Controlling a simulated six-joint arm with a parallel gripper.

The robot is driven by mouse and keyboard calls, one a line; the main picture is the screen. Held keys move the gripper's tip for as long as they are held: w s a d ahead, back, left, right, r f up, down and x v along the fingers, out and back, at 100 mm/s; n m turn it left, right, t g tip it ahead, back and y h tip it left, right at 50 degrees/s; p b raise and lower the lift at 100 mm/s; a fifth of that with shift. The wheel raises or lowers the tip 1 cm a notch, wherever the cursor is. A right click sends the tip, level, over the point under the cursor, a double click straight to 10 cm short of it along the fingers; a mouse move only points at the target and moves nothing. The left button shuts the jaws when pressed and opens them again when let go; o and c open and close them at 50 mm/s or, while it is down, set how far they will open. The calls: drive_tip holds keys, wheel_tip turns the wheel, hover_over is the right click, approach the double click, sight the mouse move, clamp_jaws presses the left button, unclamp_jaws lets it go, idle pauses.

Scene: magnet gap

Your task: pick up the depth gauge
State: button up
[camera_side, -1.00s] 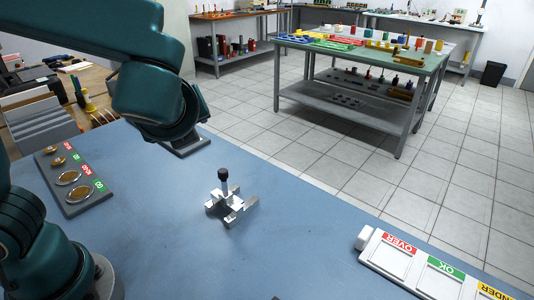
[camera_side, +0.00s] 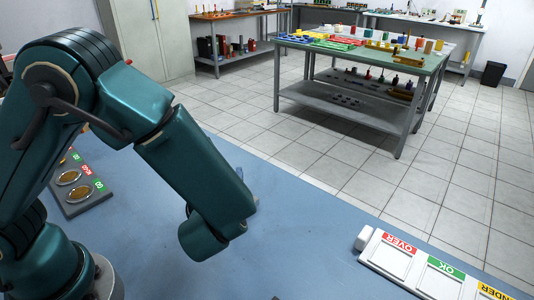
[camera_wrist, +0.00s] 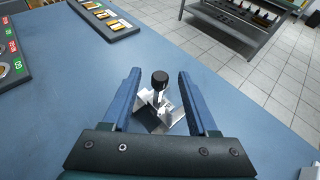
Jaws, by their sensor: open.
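The depth gauge, as I take it, has a black knob (camera_wrist: 160,79) on a pale metal body and stands on the blue bench in the wrist view. Angular silver metal parts (camera_wrist: 152,119) show around its foot; I cannot tell which belong to it. My gripper (camera_wrist: 160,74) is open, with one blue finger on each side of the gauge. Gaps show between the knob and both fingers, so it is not held. In the side view my arm hides the gauge and nearly all of my gripper.
A white tray with red, green and yellow labels (camera_side: 424,265) lies at the bench's right. A grey panel with round brown wells (camera_side: 76,190) lies at the left, partly behind my arm. The blue bench (camera_side: 300,240) is bare between. A green-topped table (camera_side: 345,55) stands beyond.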

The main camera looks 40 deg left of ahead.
drive_tip(key=shift+x, duration=2.05)
clamp_jaws()
